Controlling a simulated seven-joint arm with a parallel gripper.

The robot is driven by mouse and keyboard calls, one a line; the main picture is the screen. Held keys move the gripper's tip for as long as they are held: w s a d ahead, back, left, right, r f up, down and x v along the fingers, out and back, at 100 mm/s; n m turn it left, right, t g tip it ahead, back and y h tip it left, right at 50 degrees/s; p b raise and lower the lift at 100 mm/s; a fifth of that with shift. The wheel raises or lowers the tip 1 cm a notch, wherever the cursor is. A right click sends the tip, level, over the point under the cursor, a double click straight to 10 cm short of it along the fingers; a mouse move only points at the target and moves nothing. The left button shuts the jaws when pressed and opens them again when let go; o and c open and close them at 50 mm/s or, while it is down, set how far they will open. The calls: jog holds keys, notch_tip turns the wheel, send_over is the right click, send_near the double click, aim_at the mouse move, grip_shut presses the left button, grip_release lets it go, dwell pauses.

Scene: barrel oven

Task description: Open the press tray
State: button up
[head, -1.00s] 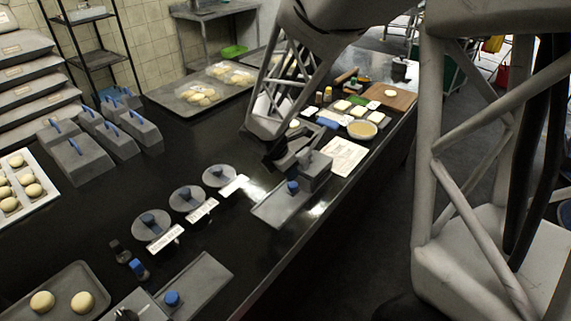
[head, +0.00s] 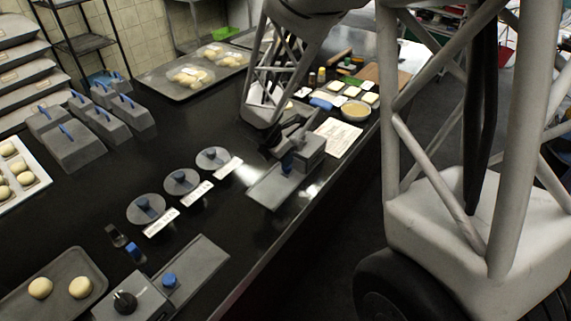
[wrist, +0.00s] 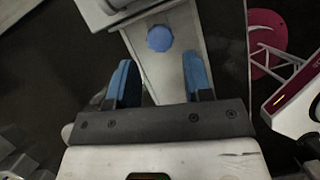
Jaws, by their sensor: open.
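The grey press tray (head: 266,187) lies on the dark counter, jutting out from its grey press block (head: 311,147). A round blue knob (wrist: 160,38) sits on a grey tray surface in the wrist view. In the head view, a blue patch near the block is partly hidden by my gripper. My gripper (head: 285,143) hovers close above the tray beside the block. In the wrist view my gripper (wrist: 159,62) is open, its two blue-padded fingers spread on either side of the tray, with the knob beyond the gap between them. Nothing is held.
A second press with a black knob (head: 124,302) and its own tray (head: 201,268) stands at front left. Lidded discs (head: 182,181) with labels line the counter. Weights with blue handles (head: 73,140) stand farther back. A paper sheet (head: 338,137) and a bowl (head: 356,110) lie behind the press.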

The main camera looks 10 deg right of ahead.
jog(key=shift+x, duration=2.5)
grip_shut()
